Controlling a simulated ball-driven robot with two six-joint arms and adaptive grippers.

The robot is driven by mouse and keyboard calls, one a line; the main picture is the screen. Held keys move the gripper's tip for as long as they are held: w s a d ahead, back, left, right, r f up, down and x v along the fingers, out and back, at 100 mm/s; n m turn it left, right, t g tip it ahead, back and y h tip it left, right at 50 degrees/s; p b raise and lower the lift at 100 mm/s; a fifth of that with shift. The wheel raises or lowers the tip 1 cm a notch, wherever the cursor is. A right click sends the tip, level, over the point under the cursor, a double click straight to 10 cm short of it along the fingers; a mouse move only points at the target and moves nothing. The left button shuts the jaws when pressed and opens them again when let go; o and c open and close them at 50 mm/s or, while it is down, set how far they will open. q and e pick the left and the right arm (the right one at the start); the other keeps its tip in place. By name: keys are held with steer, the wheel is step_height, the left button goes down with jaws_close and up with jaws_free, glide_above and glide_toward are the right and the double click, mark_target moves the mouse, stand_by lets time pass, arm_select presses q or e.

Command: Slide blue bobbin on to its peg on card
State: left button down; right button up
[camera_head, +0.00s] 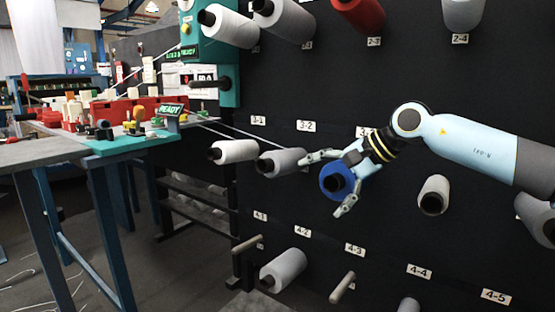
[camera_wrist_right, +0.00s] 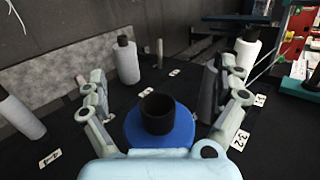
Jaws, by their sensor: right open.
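The blue bobbin (camera_head: 333,187) has a black core and sits at the black card in the row labelled 3, below a label mostly hidden by my arm. Its peg is hidden, so I cannot tell how far it sits on it. My right gripper (camera_head: 326,184) is open, with one finger above and one below the bobbin. In the right wrist view the blue bobbin (camera_wrist_right: 179,133) shows end-on with its black core between the spread fingers (camera_wrist_right: 158,85), with gaps on both sides. My left gripper is not in view.
Grey bobbins (camera_head: 282,162) and (camera_head: 434,194) flank the blue one. Bare pegs stick out near labels 4-1 (camera_head: 247,244) and 4-3 (camera_head: 343,287). A white bobbin (camera_head: 237,151) hangs further left. A workbench (camera_head: 40,152) with red parts stands at the left.

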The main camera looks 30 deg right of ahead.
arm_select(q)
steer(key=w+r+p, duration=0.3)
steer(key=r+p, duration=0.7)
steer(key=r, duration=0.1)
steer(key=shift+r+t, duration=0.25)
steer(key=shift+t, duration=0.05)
arm_select(e)
steer(key=s+a+r+m, duration=0.1)
steer(key=s+a+r, duration=0.2)
steer(key=a, duration=0.5)
steer(key=s+a+r+m, duration=0.2)
steer(key=s+a+r, duration=0.1)
steer(key=a, duration=0.6)
steer(key=shift+s+m+y, duration=0.2)
steer(key=shift+m+y, duration=0.1)
steer(key=shift+y, duration=0.1)
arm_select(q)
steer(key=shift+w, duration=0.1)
